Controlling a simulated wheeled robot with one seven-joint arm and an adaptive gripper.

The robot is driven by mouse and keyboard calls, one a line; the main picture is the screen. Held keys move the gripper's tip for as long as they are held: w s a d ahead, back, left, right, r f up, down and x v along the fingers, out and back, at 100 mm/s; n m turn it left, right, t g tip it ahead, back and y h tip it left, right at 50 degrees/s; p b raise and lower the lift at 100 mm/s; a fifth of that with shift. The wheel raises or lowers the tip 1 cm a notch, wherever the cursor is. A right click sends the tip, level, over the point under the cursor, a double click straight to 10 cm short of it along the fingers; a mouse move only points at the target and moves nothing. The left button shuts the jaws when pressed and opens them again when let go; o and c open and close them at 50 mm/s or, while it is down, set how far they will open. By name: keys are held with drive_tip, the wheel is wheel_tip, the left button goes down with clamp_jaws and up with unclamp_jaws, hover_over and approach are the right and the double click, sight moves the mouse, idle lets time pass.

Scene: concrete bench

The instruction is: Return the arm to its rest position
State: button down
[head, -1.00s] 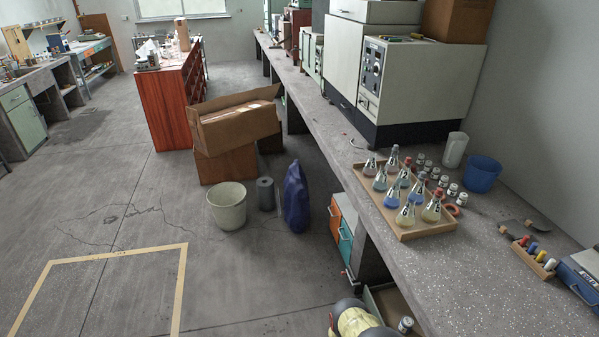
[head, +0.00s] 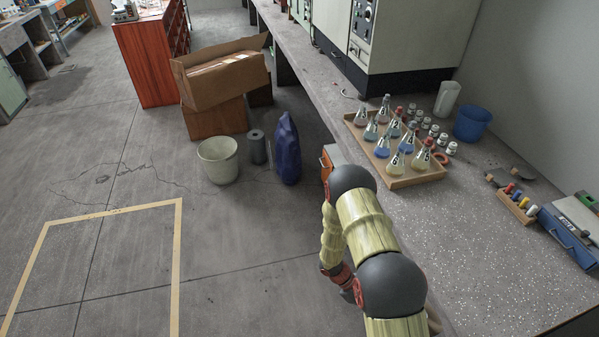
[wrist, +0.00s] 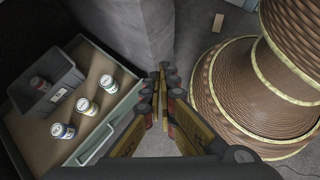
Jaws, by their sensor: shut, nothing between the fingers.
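My arm (head: 362,222) rises from the bottom of the head view, bends at its dark joints and folds back down beside the bench edge. The fingers cannot be made out in the head view. In the wrist view my gripper (wrist: 164,98) points downward, its two fingers together with nothing between them. It hangs to the right of an open drawer (wrist: 113,120), apart from it.
The drawer holds a grey bin (wrist: 22,88) and several small jars. The bench (head: 468,255) carries a wooden tray (head: 416,181) of flasks, a blue bucket (head: 472,123) and a blue toolbox (head: 567,238). A pale bin (head: 218,161) stands on the floor; the taped floor area is clear.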

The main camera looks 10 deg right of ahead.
drive_tip(key=w+a+r+m+t+y, duration=0.1)
drive_tip(key=a+r+m+y, duration=0.3)
drive_tip(key=r, duration=1.1)
drive_tip(key=w+a+r+m+t+y, duration=0.1)
drive_tip(key=a+r+m+t, duration=0.35)
drive_tip(key=r, duration=1.15)
drive_tip(key=s+a+r+t, duration=0.2)
drive_tip(key=r, duration=0.7)
drive_tip(key=s+a+r+t+y+p, duration=0.1)
drive_tip(key=s+a+r+t, duration=0.1)
drive_tip(key=r, duration=0.7)
drive_tip(key=s+a+r+t+y+p, duration=0.1)
drive_tip(key=s+a+r, duration=0.3)
drive_tip(key=r, duration=0.5)
drive_tip(key=shift+t, duration=0.85)
